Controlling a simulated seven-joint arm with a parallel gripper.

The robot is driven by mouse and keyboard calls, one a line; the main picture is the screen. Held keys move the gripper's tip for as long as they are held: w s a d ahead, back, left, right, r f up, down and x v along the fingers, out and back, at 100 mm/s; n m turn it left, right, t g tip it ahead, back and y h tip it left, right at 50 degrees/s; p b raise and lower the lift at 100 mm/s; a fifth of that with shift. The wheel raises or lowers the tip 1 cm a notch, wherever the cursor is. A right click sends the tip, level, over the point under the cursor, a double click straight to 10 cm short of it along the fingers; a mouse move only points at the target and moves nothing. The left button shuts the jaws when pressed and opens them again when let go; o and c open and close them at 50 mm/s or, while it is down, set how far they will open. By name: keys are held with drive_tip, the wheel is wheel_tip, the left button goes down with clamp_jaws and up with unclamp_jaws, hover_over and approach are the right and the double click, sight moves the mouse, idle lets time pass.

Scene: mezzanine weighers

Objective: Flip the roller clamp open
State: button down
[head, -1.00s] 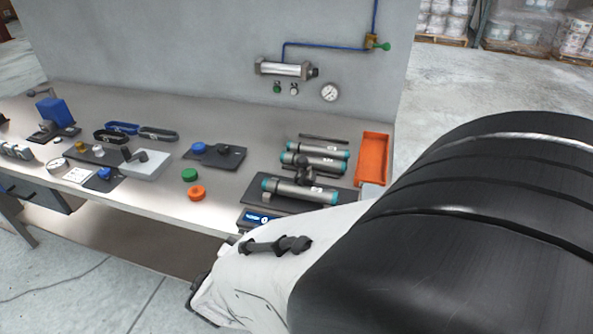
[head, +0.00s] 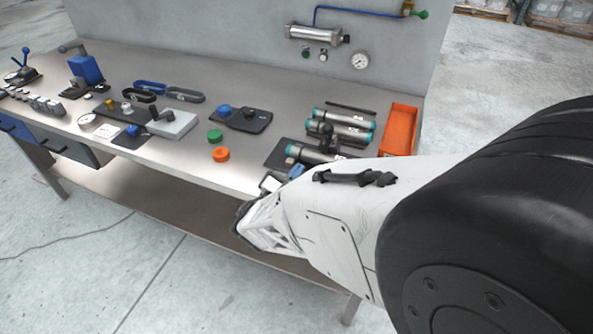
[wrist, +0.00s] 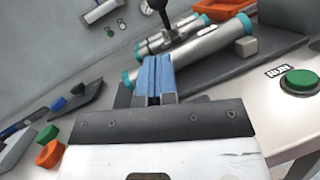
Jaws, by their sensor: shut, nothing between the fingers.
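A black upright lever with a rounded grip (head: 328,134) stands among the silver teal-ended cylinders at the right of the bench; it looks like the clamp's handle. In the wrist view the lever (wrist: 165,14) rises at top centre, cut off by the frame. Whether the clamp is open or closed cannot be made out. The front cylinder (wrist: 190,53) lies just beyond my fingertips. My gripper (wrist: 153,78) has its blue fingers together, empty, pointing toward this cylinder and the lever. In the head view my wrist hides part of the plate; the fingers show only slightly.
An orange tray (head: 398,131) lies right of the cylinders. A green button (wrist: 299,80) is at the right in the wrist view. Green (head: 215,136) and orange (head: 221,154) caps lie left of the plate. A grey wall stands behind the bench.

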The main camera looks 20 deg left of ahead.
drive_tip(key=shift+x, duration=5.45)
drive_tip(key=shift+w+r+g, duration=0.1)
drive_tip(key=shift+r+g, duration=0.1)
drive_tip(key=shift+g, duration=0.1)
drive_tip(key=shift+w+r+g, duration=0.15)
drive_tip(key=shift+r+g, duration=0.15)
drive_tip(key=g, duration=0.1)
drive_tip(key=w+r+g, duration=0.1)
drive_tip(key=shift+w+r+n+g+y, duration=0.15)
drive_tip(key=shift+r+n+g+y, duration=0.15)
drive_tip(key=shift+n+y, duration=0.1)
drive_tip(key=w+g, duration=0.1)
drive_tip(key=w+r+g, duration=0.1)
drive_tip(key=g, duration=0.1)
drive_tip(key=shift+r+n+y, duration=0.15)
drive_tip(key=shift+n+y, duration=0.15)
drive_tip(key=w+g, duration=0.1)
drive_tip(key=g, duration=0.1)
drive_tip(key=w+r+g, duration=0.1)
drive_tip(key=w+g, duration=0.1)
drive_tip(key=shift+n, duration=0.4)
drive_tip(key=shift+w, duration=0.4)
drive_tip(key=shift+w, duration=0.5)
